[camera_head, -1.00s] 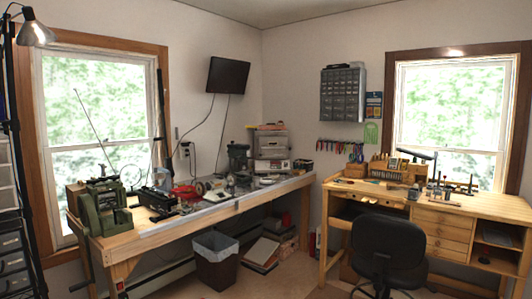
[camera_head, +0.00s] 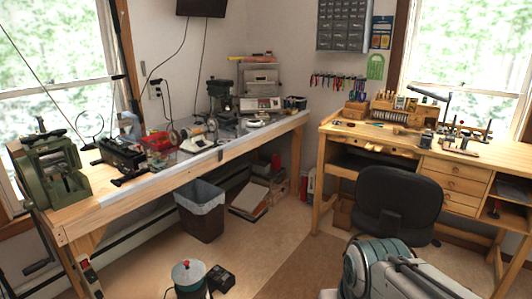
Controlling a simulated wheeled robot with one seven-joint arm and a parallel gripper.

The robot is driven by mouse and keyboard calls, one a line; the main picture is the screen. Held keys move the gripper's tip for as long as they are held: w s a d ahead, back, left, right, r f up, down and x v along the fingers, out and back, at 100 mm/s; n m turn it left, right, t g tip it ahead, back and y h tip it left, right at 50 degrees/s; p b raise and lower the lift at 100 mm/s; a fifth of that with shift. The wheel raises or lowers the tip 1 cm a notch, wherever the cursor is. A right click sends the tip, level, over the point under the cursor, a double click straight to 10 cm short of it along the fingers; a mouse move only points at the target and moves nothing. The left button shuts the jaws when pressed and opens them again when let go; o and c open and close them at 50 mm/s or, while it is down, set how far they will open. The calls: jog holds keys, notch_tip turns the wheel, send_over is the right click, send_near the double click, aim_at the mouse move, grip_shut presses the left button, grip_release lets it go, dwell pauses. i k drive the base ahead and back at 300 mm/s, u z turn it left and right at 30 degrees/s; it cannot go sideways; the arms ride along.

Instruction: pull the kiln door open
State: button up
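My gripper is not in view. No kiln can be picked out for certain. The likeliest candidate is a silvery-grey boxy unit (camera_head: 260,79) at the back of the long left bench, near the room corner. It sits above a paler unit with controls on its front (camera_head: 262,104). Both are small in the picture, and I cannot make out a door, a handle, or whether anything stands open.
The long wooden bench (camera_head: 120,208) holds a green rolling machine (camera_head: 55,170) and a drill press (camera_head: 222,100). A bin (camera_head: 200,212) stands under it. A black chair (camera_head: 400,205) stands before the right desk (camera_head: 345,131). A round green-topped device (camera_head: 189,274) is on the floor in front.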

aim_at(251, 76)
jog(key=z, duration=0.1)
jog(key=i, duration=3.75)
jog(key=u, duration=0.45)
jog(key=i, duration=0.85)
jog(key=u, duration=0.15)
